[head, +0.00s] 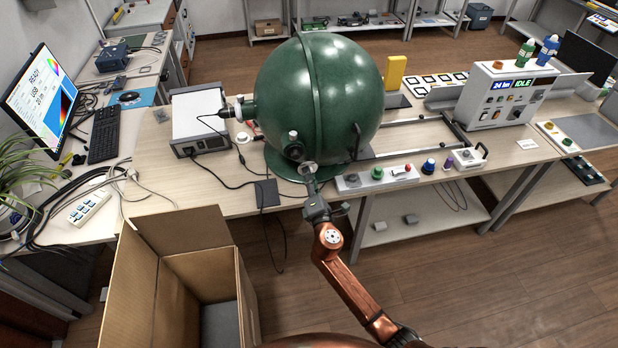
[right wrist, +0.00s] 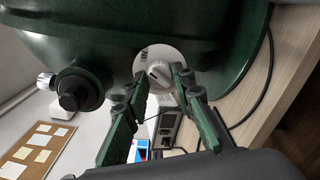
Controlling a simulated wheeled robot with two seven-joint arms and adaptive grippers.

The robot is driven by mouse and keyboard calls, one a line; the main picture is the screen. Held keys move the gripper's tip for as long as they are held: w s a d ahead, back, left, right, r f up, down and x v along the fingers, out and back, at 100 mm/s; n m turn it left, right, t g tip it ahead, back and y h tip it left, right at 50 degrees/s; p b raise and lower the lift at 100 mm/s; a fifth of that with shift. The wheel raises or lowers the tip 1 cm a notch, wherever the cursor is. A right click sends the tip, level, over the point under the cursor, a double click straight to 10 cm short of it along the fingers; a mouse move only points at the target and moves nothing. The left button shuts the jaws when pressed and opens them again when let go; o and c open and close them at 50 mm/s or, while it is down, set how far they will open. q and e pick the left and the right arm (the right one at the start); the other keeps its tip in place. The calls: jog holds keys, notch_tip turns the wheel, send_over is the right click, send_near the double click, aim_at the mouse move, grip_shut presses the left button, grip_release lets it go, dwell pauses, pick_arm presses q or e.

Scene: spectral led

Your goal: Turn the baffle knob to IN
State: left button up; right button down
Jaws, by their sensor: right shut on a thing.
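The baffle knob (right wrist: 159,72) is a pale grey knob on a round white dial plate (right wrist: 148,56), low on the front of the big green sphere (head: 318,85). Small dark lettering shows on the plate, but I cannot read which mark the knob points at. My right gripper (right wrist: 160,80) is shut on the knob, one finger on each side of it. In the head view my right gripper (head: 310,178) reaches up to the sphere's lower front and partly hides the knob. My left gripper is not in view.
A black-capped port (right wrist: 75,92) sticks out of the sphere beside the dial. A grey box instrument (head: 199,120) stands left of the sphere. A panel with knobs (head: 390,174) lies along the table's front edge. An open cardboard box (head: 165,285) stands at the lower left.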

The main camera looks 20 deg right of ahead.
jog(key=c, duration=1.6)
grip_release()
jog(key=s, duration=0.8)
jog(key=s+a, duration=0.1)
jog(key=s, duration=0.3)
jog(key=shift+a, duration=0.1)
